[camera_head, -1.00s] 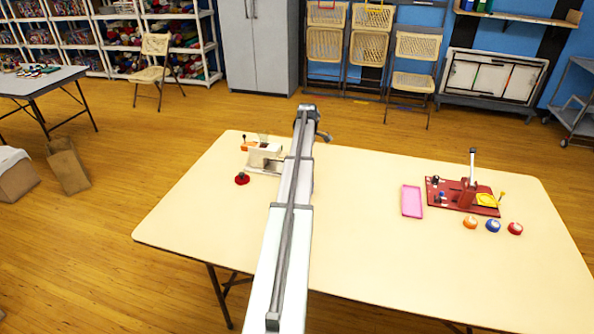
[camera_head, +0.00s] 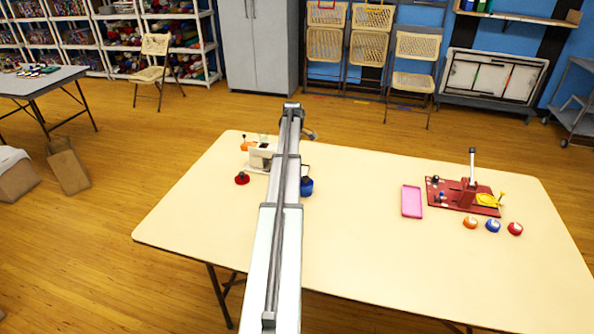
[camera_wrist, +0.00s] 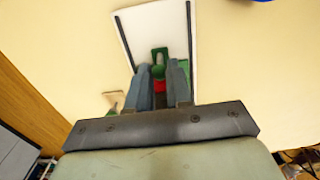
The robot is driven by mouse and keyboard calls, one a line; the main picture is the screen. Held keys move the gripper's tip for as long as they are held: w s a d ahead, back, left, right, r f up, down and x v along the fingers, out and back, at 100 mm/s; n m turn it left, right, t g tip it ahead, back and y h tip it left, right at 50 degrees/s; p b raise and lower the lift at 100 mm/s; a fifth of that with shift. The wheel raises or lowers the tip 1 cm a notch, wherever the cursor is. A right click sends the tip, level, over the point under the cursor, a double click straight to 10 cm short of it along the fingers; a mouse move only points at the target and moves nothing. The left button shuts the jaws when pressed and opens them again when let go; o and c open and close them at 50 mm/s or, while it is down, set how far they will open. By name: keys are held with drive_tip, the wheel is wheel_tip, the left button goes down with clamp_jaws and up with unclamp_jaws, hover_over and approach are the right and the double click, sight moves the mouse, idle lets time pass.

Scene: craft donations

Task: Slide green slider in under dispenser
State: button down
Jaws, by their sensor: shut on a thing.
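The white dispenser (camera_head: 262,157) stands at the back left of the cream table (camera_head: 400,265), partly hidden by my arm. In the wrist view a white panel with dark side rails (camera_wrist: 170,30) lies ahead of my fingers. My gripper (camera_wrist: 160,72) is shut on the green slider (camera_wrist: 159,55), whose green part shows between and just beyond the fingertips. A small red part (camera_wrist: 159,87) shows between the fingers. In the head view my arm hides the gripper and slider. How far the slider lies under the dispenser cannot be told.
A red knobbed piece (camera_head: 242,178) lies left of the arm and a blue piece (camera_head: 306,187) right of it. A pink tray (camera_head: 412,201), a red press board (camera_head: 450,195) and several coloured caps (camera_head: 493,226) are on the right. The table's front middle is clear.

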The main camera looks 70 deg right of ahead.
drive_tip(key=shift+w, duration=1.65)
drive_tip(key=c, duration=1.1)
unclamp_jaws()
wheel_tip(320, 180, up, 8)
drive_tip(key=shift+f, duration=0.25)
